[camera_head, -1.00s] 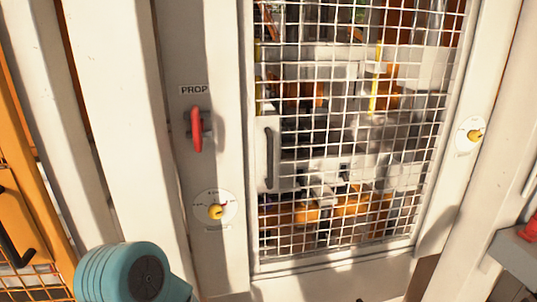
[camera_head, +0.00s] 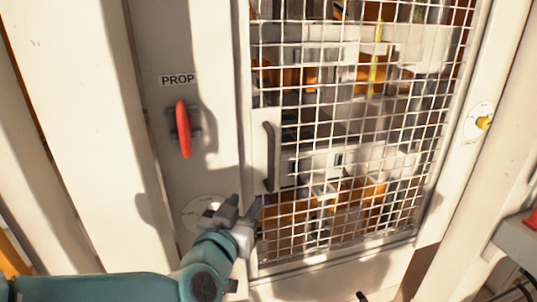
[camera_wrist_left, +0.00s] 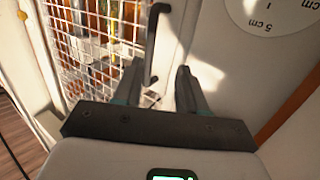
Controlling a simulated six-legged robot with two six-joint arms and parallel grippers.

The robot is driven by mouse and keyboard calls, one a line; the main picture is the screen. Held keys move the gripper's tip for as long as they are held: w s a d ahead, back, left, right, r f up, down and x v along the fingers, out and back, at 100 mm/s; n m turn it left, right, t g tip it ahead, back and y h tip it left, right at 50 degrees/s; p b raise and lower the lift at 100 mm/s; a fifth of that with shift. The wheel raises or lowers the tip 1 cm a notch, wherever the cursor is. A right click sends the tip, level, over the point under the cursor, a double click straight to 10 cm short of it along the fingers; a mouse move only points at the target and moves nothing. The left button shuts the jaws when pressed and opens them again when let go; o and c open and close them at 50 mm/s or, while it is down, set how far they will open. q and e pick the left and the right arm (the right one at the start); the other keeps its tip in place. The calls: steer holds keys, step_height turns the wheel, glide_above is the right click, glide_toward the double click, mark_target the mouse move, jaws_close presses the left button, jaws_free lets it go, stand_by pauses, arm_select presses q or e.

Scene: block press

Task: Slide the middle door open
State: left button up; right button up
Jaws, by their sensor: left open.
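The middle door (camera_head: 350,107) is a white frame with wire mesh and looks closed, with machinery behind it. Its dark vertical bar handle (camera_head: 269,157) is on the door's left side. My left gripper (camera_head: 246,206) is open and empty, just below and left of the handle's lower end. In the left wrist view the handle (camera_wrist_left: 153,40) runs down toward the gap between the open fingers (camera_wrist_left: 158,78). The fingers do not clearly touch it. My right gripper is not in view.
Left of the door, a white post carries a PROP label (camera_head: 178,80), a red lever (camera_head: 183,130) and a round dial (camera_head: 196,211) partly covered by my gripper. Another dial with a yellow knob (camera_head: 484,123) is on the right post. A grey box (camera_head: 515,247) stands at lower right.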

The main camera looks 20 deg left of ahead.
mark_target(270, 157)
arm_select(q)
step_height(270, 157, up, 4)
steer(key=s+t, duration=0.1)
steer(key=s, duration=0.1)
steer(key=shift+h, duration=0.3)
steer(key=w, duration=0.5)
steer(key=w+p, duration=0.1)
steer(key=w, duration=0.4)
steer(key=w+p, duration=0.1)
steer(key=w, duration=0.5)
steer(key=shift+d, duration=0.4)
steer(key=shift+w+d, duration=0.1)
steer(key=shift+w, duration=0.2)
jaws_close()
